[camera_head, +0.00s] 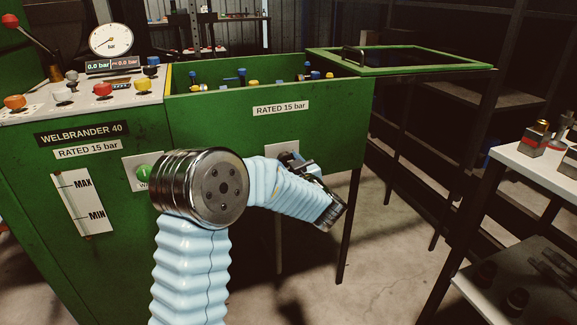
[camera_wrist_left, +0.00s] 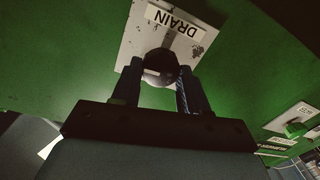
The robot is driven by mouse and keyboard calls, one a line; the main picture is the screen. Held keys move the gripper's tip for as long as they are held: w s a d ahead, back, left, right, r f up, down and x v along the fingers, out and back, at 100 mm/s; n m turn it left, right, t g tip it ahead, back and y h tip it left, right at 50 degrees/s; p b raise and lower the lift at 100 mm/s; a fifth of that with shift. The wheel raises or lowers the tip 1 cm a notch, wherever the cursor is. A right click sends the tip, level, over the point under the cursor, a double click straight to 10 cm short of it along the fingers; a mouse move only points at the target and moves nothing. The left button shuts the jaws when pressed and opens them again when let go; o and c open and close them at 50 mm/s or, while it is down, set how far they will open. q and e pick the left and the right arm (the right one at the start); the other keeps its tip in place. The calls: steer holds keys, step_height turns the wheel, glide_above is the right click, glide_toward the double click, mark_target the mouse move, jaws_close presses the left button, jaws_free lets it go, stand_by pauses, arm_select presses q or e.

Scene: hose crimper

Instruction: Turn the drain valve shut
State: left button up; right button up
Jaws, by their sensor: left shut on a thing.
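The drain valve (camera_wrist_left: 161,66) shows in the left wrist view as a dark round knob on a white plate (camera_wrist_left: 140,32) that reads DRAIN upside down. My left gripper (camera_wrist_left: 160,84) has one finger on each side of the knob and is shut on it. In the head view my left gripper (camera_head: 300,165) reaches the front of the green tank, and my own arm hides most of the valve and its plate (camera_head: 283,148). How far the valve is turned cannot be told. My right gripper is in neither view.
The green machine (camera_head: 90,190) carries a gauge (camera_head: 111,41), coloured knobs and a MAX/MIN level window (camera_head: 83,203). The tank's lid (camera_head: 400,58) stands open to the right. A white-topped table (camera_head: 545,165) is at the right edge.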

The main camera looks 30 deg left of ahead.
arm_select(q)
steer(key=n+b, duration=0.4)
steer(key=b, duration=0.1)
steer(key=shift+f+n, duration=0.3)
steer(key=shift+n, duration=0.1)
steer(key=n+b, duration=0.7)
steer(key=b, duration=0.1)
steer(key=shift+s+a+f+n+h, duration=0.1)
steer(key=shift+s+n+h, duration=0.05)
steer(key=shift+n+h, duration=0.25)
steer(key=shift+n+b, duration=1.8)
steer(key=shift+n, duration=0.1)
steer(key=shift+r+t, duration=0.2)
steer(key=shift+t, duration=0.1)
steer(key=o, duration=1.1)
steer(key=shift+c, duration=0.2)
steer(key=shift+r, duration=0.1)
steer(key=v, duration=1.3)
steer(key=shift+s+d+r+p, duration=0.15)
steer(key=shift+s+d+p, duration=0.1)
steer(key=shift+s+p, duration=0.15)
